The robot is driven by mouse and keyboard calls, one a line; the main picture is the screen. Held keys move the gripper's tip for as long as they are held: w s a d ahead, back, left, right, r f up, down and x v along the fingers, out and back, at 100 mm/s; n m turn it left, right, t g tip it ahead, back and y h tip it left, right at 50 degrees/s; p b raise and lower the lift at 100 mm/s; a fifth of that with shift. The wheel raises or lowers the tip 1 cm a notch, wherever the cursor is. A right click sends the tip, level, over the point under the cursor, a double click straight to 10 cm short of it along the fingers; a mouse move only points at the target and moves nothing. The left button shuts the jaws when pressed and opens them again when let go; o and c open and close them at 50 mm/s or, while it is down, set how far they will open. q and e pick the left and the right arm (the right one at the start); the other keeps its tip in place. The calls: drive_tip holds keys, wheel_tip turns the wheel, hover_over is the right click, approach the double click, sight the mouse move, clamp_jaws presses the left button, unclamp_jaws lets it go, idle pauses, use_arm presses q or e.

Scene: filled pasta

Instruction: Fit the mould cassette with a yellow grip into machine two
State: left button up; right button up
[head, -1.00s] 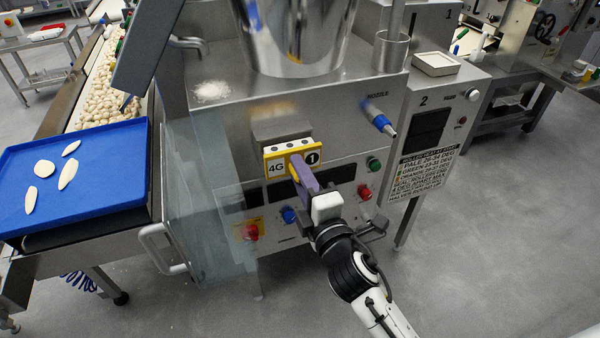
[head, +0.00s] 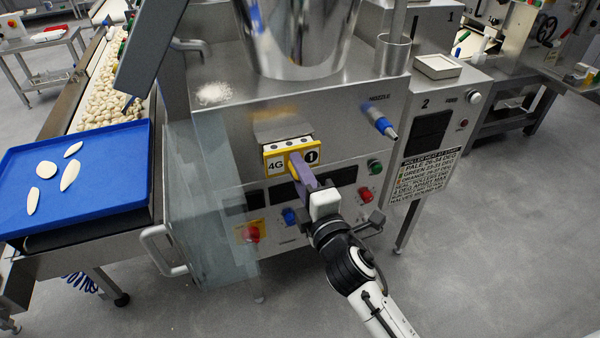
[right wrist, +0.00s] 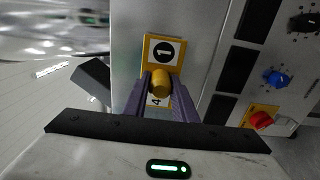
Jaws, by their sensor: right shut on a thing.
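The mould cassette (head: 276,163) has a yellow-edged front plate marked 4G and 1, with several dark holes along its top edge. It is at the front of the steel machine (head: 340,95), whose side box carries a 2. My right gripper (head: 300,165) is shut on the cassette's grip, and its purple fingers hide most of it. In the right wrist view the round yellow grip (right wrist: 160,82) sits between the fingers, and the plate (right wrist: 163,52) is close to the machine's front. I cannot tell how deep the cassette sits. My left gripper is not in view.
A clear guard door (head: 205,210) with a pale handle (head: 162,250) stands at the left of the machine front. A blue nozzle (head: 380,122) juts out at upper right. A blue tray (head: 100,200) lies left. Floor at right is clear.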

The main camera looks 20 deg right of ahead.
drive_tip(key=shift+w+r, duration=0.15)
drive_tip(key=shift+w, duration=0.6)
drive_tip(key=shift+w+r, duration=0.1)
drive_tip(key=shift+w, duration=0.65)
idle(0.7)
drive_tip(key=o, duration=1.1)
drive_tip(key=shift+a, duration=0.1)
drive_tip(key=shift+o, duration=0.2)
drive_tip(key=shift+f, duration=0.2)
drive_tip(key=shift+o, duration=1.2)
drive_tip(key=shift+f, duration=0.1)
drive_tip(key=s, duration=0.7)
